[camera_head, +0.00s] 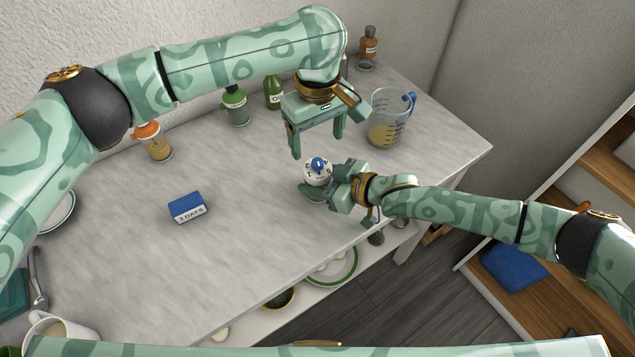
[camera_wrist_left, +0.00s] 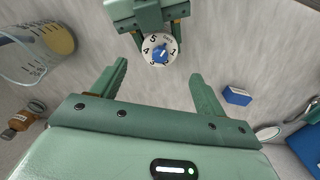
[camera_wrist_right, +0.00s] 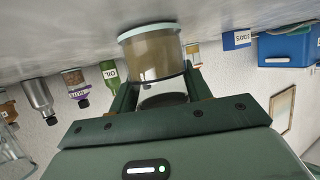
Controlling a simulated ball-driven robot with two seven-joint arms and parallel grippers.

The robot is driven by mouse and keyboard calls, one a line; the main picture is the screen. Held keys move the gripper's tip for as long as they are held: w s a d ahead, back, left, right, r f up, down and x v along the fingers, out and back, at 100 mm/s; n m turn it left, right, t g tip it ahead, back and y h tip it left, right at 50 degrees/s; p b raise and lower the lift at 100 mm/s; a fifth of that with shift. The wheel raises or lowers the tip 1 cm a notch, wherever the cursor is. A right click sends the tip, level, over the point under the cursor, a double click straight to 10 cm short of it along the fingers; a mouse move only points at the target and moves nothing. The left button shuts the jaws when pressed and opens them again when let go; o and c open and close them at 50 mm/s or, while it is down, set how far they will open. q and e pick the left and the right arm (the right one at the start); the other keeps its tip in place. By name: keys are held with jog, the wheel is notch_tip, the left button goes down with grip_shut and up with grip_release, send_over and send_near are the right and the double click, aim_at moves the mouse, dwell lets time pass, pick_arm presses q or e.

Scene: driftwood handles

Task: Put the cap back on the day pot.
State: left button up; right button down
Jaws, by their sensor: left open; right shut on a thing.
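A white cap (camera_head: 317,172) with a blue pointer knob is at the front middle of the table. Its numbered dial also shows in the left wrist view (camera_wrist_left: 162,51). I cannot tell whether the cap is seated on the pot. My left gripper (camera_head: 318,143) is open and empty, above and behind the cap, fingers pointing down.
A blue "3 DAYS" block (camera_head: 187,207) lies to the left. A measuring jug (camera_head: 388,120) stands to the right behind my right gripper.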

aim_at(317, 161)
pick_arm(q)
jog(key=shift+r, duration=0.1)
jog(key=shift+f, duration=4.05)
jog(key=c, duration=1)
jog(key=shift+o, duration=0.2)
jog(key=m, duration=0.3)
